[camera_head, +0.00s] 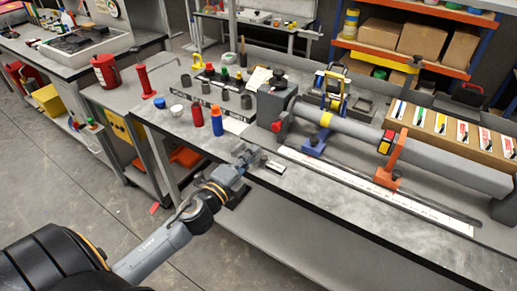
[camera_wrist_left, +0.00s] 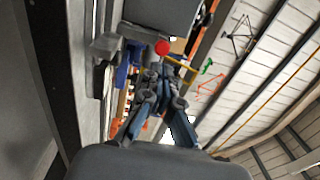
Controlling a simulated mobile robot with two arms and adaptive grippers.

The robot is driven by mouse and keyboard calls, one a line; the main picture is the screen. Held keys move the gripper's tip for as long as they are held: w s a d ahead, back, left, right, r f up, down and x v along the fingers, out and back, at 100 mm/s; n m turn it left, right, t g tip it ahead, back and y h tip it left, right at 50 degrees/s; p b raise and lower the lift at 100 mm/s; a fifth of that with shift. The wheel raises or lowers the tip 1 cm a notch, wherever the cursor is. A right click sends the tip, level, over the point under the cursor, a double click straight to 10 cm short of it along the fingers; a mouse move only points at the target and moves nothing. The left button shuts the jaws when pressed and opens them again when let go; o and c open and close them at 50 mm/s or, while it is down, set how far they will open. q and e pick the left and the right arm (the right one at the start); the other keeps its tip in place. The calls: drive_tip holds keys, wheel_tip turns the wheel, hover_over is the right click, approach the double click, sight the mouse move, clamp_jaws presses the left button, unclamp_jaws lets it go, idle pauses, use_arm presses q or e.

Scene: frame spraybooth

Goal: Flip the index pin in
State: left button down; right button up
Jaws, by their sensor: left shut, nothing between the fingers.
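A grey headstock box (camera_head: 277,106) stands at the left end of the long grey tube (camera_head: 350,130) on the bench. A red knob (camera_head: 277,127) sits low on its front left side, apparently the index pin. In the left wrist view a round red knob (camera_wrist_left: 162,47) shows beyond the fingertips, beside a yellow bar. In the wrist view my left gripper (camera_wrist_left: 164,76) is shut and empty. Whether the pin is in or out is unclear. My right gripper is not in view.
A red bottle (camera_head: 197,115) and a blue bottle (camera_head: 217,121) stand left of the headstock. A white scale strip (camera_head: 400,198) lies along the bench front.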

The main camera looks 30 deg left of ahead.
use_arm(q)
drive_tip(key=shift+s+b, duration=0.55)
drive_tip(key=shift+s, duration=2.2)
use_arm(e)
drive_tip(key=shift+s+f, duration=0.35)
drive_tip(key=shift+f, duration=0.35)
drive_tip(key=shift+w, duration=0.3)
use_arm(q)
drive_tip(key=s+a+f+n+g+y, duration=0.1)
drive_tip(key=a+f+n+g, duration=0.15)
drive_tip(key=f, duration=0.75)
drive_tip(key=a+f+n+g+y, duration=0.1)
drive_tip(key=f+n+g, duration=0.15)
drive_tip(key=f, duration=0.85)
drive_tip(key=s+f+n+g, duration=0.2)
drive_tip(key=s+f, duration=0.2)
drive_tip(key=f, duration=0.5)
drive_tip(key=s+f+n+g, duration=0.2)
drive_tip(key=s+f, duration=0.2)
drive_tip(key=f, duration=0.4)
drive_tip(key=s+d+f+n+g, duration=0.2)
drive_tip(key=s+d+f+g, duration=0.1)
drive_tip(key=s+f, duration=0.4)
drive_tip(key=s+d+f+n+g, duration=0.2)
drive_tip(key=s+d+f, duration=0.2)
drive_tip(key=s, duration=0.9)
drive_tip(key=s+d+f+n+g+h, duration=0.1)
drive_tip(key=s+d+f+n+g, duration=0.2)
drive_tip(key=s+f, duration=0.7)
drive_tip(key=shift+d+g, duration=0.3)
